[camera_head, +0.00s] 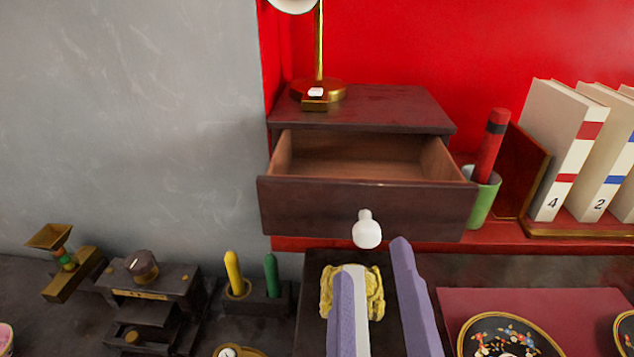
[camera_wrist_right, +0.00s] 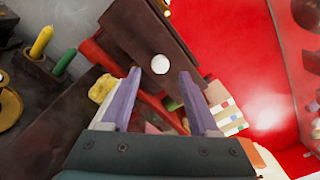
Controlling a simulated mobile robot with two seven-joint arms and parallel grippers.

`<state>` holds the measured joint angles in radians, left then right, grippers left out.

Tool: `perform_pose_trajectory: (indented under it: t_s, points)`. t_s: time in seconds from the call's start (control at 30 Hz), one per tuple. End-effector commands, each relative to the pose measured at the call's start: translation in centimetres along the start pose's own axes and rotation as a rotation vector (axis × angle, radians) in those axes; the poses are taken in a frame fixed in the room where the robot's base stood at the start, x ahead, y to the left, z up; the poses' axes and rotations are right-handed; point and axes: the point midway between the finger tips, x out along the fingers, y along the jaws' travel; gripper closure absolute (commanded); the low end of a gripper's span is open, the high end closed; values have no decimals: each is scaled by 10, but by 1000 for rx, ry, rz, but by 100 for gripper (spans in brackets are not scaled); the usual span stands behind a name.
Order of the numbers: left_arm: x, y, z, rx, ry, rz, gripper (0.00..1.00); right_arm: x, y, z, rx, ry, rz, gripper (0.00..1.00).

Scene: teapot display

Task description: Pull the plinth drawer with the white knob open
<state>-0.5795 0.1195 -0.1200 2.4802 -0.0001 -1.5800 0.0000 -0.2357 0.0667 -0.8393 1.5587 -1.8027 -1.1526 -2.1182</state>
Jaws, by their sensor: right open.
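The plinth drawer (camera_head: 330,208) is dark wood and stands pulled out from its plinth (camera_head: 385,104); its bare wooden inside shows and looks empty. Its white knob (camera_head: 367,232) sits on the drawer front in the head view. My right gripper (camera_head: 372,258) is open, its two purple fingers pointing up toward the drawer just below the knob. In the right wrist view the knob (camera_wrist_right: 160,64) shows beyond and between the fingertips, and nothing is held. The fingers look apart from the knob. My left gripper is not in view.
A brass lamp (camera_head: 320,92) stands on the plinth. A green cup (camera_head: 482,200) with a red stick and numbered books (camera_head: 565,150) are at the right. Below are a yellow object (camera_head: 375,292), yellow and green sticks (camera_head: 233,272) in a holder, and a decorated plate (camera_head: 505,338).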

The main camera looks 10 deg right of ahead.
Motion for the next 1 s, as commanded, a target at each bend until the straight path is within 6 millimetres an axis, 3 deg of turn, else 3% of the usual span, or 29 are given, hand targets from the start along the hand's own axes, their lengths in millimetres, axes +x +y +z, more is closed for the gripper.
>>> perform_pose_trajectory:
  t_s: [0.1, 0.3, 0.8, 0.93, 1.0]
  points:
    - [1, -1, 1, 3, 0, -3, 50, -24, 1, -1, 0, 2, 3, 39]
    - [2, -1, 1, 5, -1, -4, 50, -45, 0, 0, 2, 1, 0, 39]
    - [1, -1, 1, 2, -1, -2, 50, -47, -2, -1, 15, 11, -2, 39]
    - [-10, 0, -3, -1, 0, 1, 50, -38, -22, -20, 217, 148, -30, 39]
    - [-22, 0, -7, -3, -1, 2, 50, -32, -41, -42, 458, 298, -81, 39]
